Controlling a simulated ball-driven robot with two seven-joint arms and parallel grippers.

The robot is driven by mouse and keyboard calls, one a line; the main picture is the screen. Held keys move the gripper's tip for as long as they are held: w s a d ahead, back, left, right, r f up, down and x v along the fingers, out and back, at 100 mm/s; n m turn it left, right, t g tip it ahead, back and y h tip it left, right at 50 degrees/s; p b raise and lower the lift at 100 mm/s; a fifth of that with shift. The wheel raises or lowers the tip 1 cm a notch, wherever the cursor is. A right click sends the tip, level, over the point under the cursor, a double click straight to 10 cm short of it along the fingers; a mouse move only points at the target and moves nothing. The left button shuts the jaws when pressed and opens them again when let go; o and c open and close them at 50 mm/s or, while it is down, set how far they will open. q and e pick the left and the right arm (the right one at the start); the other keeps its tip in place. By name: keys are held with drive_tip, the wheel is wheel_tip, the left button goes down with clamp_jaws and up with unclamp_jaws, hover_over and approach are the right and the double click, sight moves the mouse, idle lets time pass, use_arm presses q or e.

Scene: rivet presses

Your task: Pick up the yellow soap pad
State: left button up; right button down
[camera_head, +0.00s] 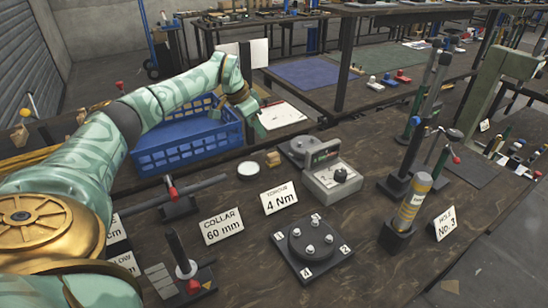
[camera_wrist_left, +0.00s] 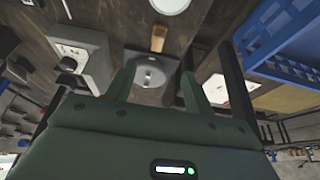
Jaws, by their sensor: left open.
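The yellow soap pad (camera_head: 273,158) is a small yellowish block lying on the dark brown bench in the head view, just left of a grey round plate (camera_head: 294,148). In the left wrist view the pad (camera_wrist_left: 158,38) shows beyond my fingertips, upper middle, apart from them. My left gripper (camera_head: 266,119) is above and behind the pad in the head view, over the far part of the bench. My right gripper is not in view.
A blue crate (camera_head: 185,144) stands to the left of the pad. A white-topped round dish (camera_head: 248,169) lies close to the pad's left. A grey gauge device (camera_head: 334,178) stands to its right. Label cards (camera_head: 279,198) and a black turntable (camera_head: 311,248) are nearer.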

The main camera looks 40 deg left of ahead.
use_arm(q)
drive_tip(key=b, duration=0.4)
approach(272, 154)
drive_tip(key=x, duration=0.5)
drive_tip(key=shift+s+f, duration=0.15)
drive_tip(key=shift+d+f, duration=0.15)
drive_tip(key=shift+f, duration=0.1)
drive_tip(key=b+x, duration=0.3)
drive_tip(key=x, duration=0.2)
drive_tip(key=shift+w, duration=0.25)
drive_tip(key=shift+r, duration=0.2)
drive_tip(key=shift+c, duration=1)
drive_tip(key=c, duration=0.9)
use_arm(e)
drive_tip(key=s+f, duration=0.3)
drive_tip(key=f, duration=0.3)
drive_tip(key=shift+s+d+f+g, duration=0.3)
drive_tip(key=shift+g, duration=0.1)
